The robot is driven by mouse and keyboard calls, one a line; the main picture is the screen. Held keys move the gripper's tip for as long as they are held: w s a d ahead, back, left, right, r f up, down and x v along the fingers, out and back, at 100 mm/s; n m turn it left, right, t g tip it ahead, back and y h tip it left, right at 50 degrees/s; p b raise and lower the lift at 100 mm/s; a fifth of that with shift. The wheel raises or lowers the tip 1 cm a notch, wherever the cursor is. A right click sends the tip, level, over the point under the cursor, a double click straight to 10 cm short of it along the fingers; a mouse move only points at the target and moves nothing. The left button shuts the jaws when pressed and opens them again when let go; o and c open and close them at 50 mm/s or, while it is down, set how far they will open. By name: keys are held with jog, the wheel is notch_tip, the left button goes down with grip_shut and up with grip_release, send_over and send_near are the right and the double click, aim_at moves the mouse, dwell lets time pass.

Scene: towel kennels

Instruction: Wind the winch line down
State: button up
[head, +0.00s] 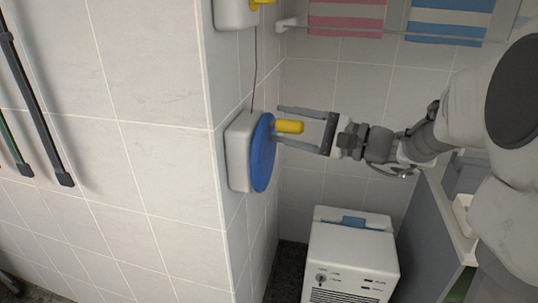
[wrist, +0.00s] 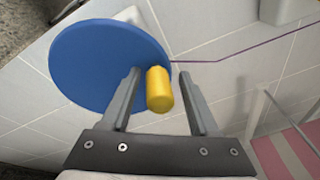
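The winch is a white housing (head: 238,152) on the tiled wall with a blue disc (head: 262,158) on its face. A yellow handle (head: 289,127) sticks out from the upper part of the disc. A thin dark line (head: 254,70) runs up from the housing to a white unit (head: 233,14) above. My gripper (head: 279,124) is open at the winch. In the wrist view the yellow handle (wrist: 159,90) stands between the two open fingers (wrist: 157,80), with gaps visible on both sides. The blue disc (wrist: 92,62) lies behind the fingers.
A white machine with a blue top patch (head: 350,262) stands on the floor below. A rail (head: 390,36) with pink and blue striped towels (head: 448,20) is on the back wall. A grey counter (head: 432,235) stands at right. Dark bars (head: 35,100) are on the left wall.

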jog(key=shift+o, duration=1)
jog(key=shift+f, duration=0.1)
jog(key=s+d, duration=0.2)
jog(key=d, duration=0.6)
jog(key=shift+s+d, duration=0.35)
